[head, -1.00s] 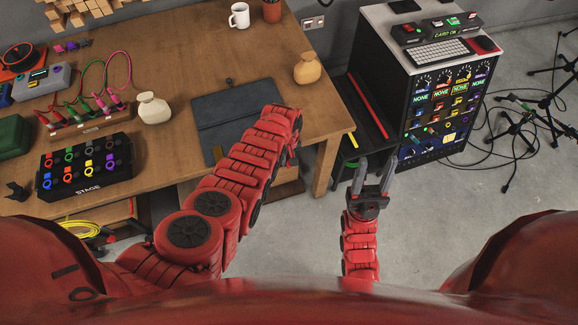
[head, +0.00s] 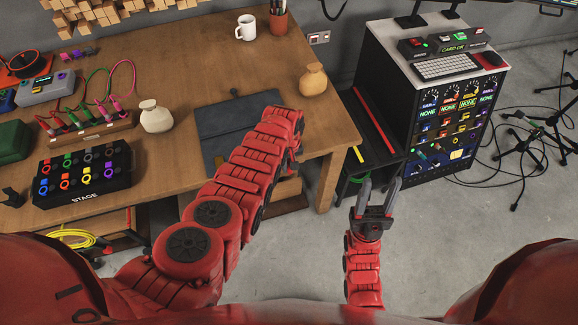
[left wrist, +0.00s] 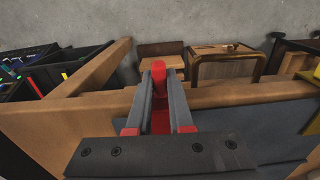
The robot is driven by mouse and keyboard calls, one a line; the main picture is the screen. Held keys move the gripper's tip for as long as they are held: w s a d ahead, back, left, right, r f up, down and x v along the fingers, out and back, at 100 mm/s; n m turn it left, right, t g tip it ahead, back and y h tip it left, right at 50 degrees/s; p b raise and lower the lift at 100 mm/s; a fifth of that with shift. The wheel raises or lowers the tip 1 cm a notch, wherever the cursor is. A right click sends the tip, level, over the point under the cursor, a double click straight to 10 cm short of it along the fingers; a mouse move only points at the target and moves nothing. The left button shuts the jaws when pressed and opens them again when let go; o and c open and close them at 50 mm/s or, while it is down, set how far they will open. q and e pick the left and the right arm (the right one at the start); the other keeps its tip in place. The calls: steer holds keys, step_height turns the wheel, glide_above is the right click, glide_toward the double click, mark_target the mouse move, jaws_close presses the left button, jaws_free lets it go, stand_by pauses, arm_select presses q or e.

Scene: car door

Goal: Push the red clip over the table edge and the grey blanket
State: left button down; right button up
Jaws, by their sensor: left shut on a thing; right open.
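The red clip (left wrist: 158,70) shows in the left wrist view between the fingers of my left gripper (left wrist: 160,88), which is shut on it. It is at the wooden table edge (left wrist: 225,97); I cannot tell whether it sits over the edge. The grey blanket (head: 228,108) lies flat on the table in the head view, partly covered by my left arm; it also shows at the right of the left wrist view (left wrist: 268,130). In the head view my left fingers are hidden by the arm. My right gripper (head: 378,190) is open and empty over the floor, right of the table.
A tan vase (head: 313,80) stands by the table's right edge, and a cream vase (head: 156,118) is left of the blanket. A cart with panels (head: 455,110) stands at the right.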

arm_select(q)
steer(key=c, duration=0.7)
jaws_free()
steer(key=shift+c, duration=0.2)
steer(key=shift+r, duration=0.1)
steer(key=shift+r+p, duration=0.95)
steer(key=shift+r, duration=0.6)
steer(key=shift+r+b, duration=0.3)
step_height(320, 180, up, 14)
steer(key=p, duration=0.2)
steer(key=shift+f, duration=0.2)
